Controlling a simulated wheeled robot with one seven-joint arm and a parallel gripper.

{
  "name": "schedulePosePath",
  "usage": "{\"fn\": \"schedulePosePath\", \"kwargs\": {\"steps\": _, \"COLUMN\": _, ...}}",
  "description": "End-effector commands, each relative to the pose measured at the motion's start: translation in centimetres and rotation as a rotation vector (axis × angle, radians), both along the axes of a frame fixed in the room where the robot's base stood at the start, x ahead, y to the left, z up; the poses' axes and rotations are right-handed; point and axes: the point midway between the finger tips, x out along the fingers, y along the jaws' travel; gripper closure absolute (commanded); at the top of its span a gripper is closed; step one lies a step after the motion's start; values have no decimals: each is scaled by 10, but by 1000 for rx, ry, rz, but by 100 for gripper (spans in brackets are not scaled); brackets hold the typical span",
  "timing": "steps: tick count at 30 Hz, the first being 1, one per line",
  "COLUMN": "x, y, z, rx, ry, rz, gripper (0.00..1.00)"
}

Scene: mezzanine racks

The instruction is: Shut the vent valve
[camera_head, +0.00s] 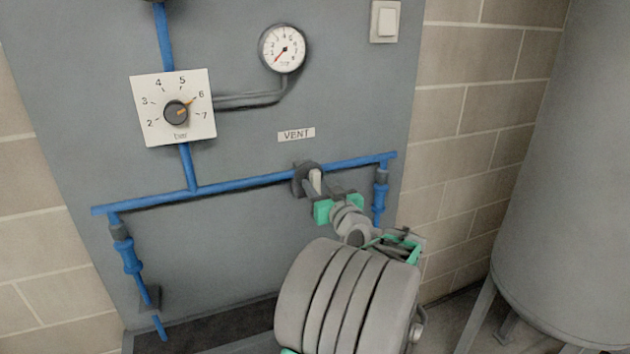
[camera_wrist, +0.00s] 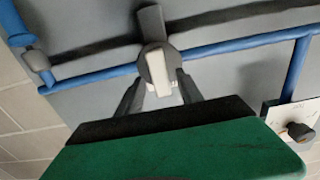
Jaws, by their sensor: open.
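The vent valve (camera_head: 301,180) sits on the blue horizontal pipe below the VENT label (camera_head: 296,135). It has a dark round body and a pale handle (camera_head: 316,181). In the wrist view the valve body (camera_wrist: 147,66) is at top middle, its pale handle (camera_wrist: 159,73) roughly across the pipe. A grey stub (camera_wrist: 150,20) extends above it there. My gripper (camera_head: 324,186) is open at the valve. In the wrist view its two dark fingers (camera_wrist: 160,85) stand either side of the pale handle, with gaps visible. Contact with the valve cannot be told.
A regulator dial plate (camera_head: 145,125) and a round gauge (camera_head: 282,48) are on the grey panel, left and above. A white switch (camera_head: 385,21) is at upper right. Blue drop pipes (camera_head: 130,256) hang at the ends. A large grey tank (camera_head: 570,190) stands right.

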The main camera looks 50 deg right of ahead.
Motion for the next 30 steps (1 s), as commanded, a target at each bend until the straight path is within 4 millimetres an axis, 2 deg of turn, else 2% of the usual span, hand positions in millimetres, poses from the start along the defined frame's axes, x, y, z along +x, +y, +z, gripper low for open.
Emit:
{"fn": "schedulePosePath", "kwargs": {"steps": 1, "x": 9, "y": -4, "z": 1, "rx": 2, "ry": 1, "rz": 4, "gripper": 56}}
{"fn": "schedulePosePath", "kwargs": {"steps": 5, "x": 21, "y": -12, "z": 0, "rx": 2, "ry": 1, "rz": 2, "gripper": 56}}
{"fn": "schedulePosePath", "kwargs": {"steps": 13, "x": 24, "y": -14, "z": 0, "rx": 2, "ry": 1, "rz": 0, "gripper": 56}}
{"fn": "schedulePosePath", "kwargs": {"steps": 30, "x": 24, "y": -13, "z": -1, "rx": 2, "ry": 1, "rz": 1, "gripper": 100}}
